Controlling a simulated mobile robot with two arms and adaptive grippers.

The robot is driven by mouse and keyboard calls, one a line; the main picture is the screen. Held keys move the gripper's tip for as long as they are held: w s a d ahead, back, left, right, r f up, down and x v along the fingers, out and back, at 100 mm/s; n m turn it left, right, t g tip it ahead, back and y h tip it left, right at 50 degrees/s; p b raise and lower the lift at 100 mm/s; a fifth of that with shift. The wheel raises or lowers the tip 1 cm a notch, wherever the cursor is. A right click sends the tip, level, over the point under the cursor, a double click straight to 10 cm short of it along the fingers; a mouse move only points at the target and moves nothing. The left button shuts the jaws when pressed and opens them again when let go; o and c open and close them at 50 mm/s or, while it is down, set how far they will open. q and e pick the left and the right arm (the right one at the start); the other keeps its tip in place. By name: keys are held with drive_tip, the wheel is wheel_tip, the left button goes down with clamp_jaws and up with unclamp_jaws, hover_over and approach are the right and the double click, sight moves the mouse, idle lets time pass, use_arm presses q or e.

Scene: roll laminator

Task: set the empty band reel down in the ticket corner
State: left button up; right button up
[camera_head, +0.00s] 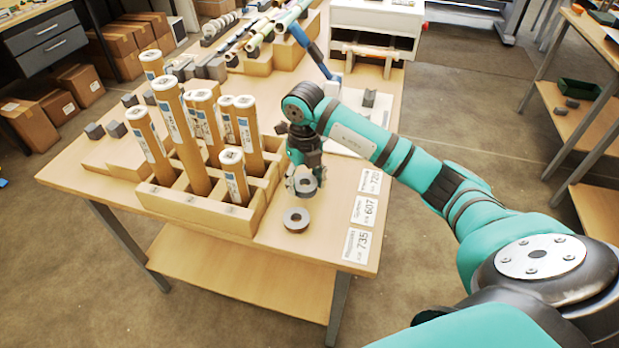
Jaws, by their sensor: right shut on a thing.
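My right gripper (303,172) points down over the table, to the right of the wooden tube rack. It is shut on a grey ring-shaped reel (306,187), which I take to be the empty band reel; the fingers hide part of it. A second grey ring (296,227) lies flat on the table just in front of it. White printed tickets (364,210) lie in a column along the table's right edge, at its near right corner, to the right of both rings. I cannot tell whether the held reel touches the table. My left gripper is not in view.
The wooden rack (240,216) holds several upright cardboard tubes (180,135) close to the left of my gripper. Small grey blocks (117,129) stand left of it. Rolls (255,42) and a white machine (375,17) are at the back. The table's near edge (310,262) is close by.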

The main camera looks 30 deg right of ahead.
sight(309, 184)
drive_tip(key=shift+w+d+f, duration=0.2)
drive_tip(key=shift+w+d, duration=0.6)
drive_tip(key=shift+d, duration=0.2)
wheel_tip(309, 184, down, 3)
drive_tip(key=shift+r+p, duration=0.1)
drive_tip(key=shift+p, duration=0.85)
drive_tip(key=shift+f, duration=0.25)
drive_tip(key=shift+f, duration=0.15)
drive_tip(key=shift+f+b, duration=0.15)
drive_tip(key=shift+b, duration=0.15)
drive_tip(key=o, duration=1.2)
drive_tip(key=shift+c, duration=0.2)
